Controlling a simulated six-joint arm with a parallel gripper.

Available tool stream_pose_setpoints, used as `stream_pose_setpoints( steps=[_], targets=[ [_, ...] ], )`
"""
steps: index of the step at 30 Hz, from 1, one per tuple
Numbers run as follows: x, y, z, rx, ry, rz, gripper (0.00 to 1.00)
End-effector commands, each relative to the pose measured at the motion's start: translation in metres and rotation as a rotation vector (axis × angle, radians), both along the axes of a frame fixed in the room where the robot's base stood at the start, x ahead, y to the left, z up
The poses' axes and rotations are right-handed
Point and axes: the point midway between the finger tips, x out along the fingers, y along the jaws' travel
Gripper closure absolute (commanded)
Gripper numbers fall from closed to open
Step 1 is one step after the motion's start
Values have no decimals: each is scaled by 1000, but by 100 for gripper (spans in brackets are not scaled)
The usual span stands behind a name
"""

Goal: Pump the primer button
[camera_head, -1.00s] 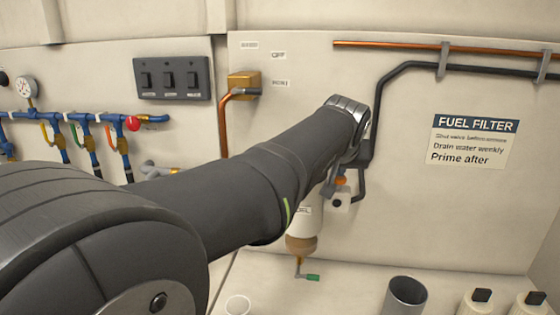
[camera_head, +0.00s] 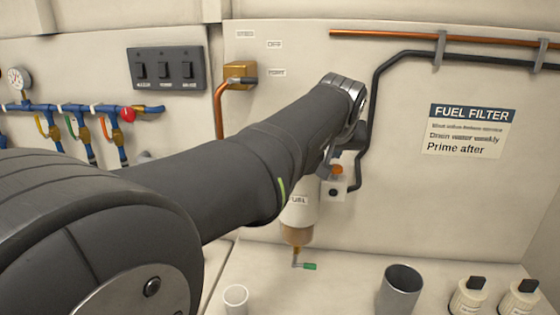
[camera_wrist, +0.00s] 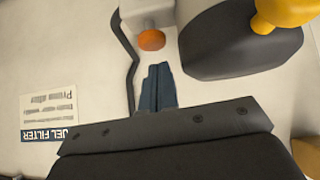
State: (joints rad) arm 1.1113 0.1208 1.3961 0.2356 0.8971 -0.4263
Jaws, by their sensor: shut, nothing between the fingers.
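The orange primer button (camera_head: 337,170) sits on top of a small white block (camera_head: 333,190) beside the fuel filter (camera_head: 298,212) on the back wall. In the wrist view the button (camera_wrist: 151,40) is in front of my gripper (camera_wrist: 158,68), whose dark blue fingers are together and empty. A visible gap separates the fingertips from the button. The black filter head (camera_wrist: 240,45) with a yellow knob (camera_wrist: 285,14) is beside the fingers at right. In the head view my arm hides most of the gripper and the upper filter.
A black pipe (camera_head: 376,110) runs down close to the button. A grey cup (camera_head: 400,290), a white cup (camera_head: 236,299) and white bottles (camera_head: 468,297) stand on the shelf below. Blue valve piping (camera_head: 75,107) is at left.

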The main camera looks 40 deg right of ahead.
Motion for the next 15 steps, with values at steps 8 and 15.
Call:
stream_pose_setpoints(
  steps=[8, 15],
  targets=[
    [-28, 31, 52, -7, -3, -2, 100],
    [-43, 48, 75, -6, -2, -1, 100]
  ],
)
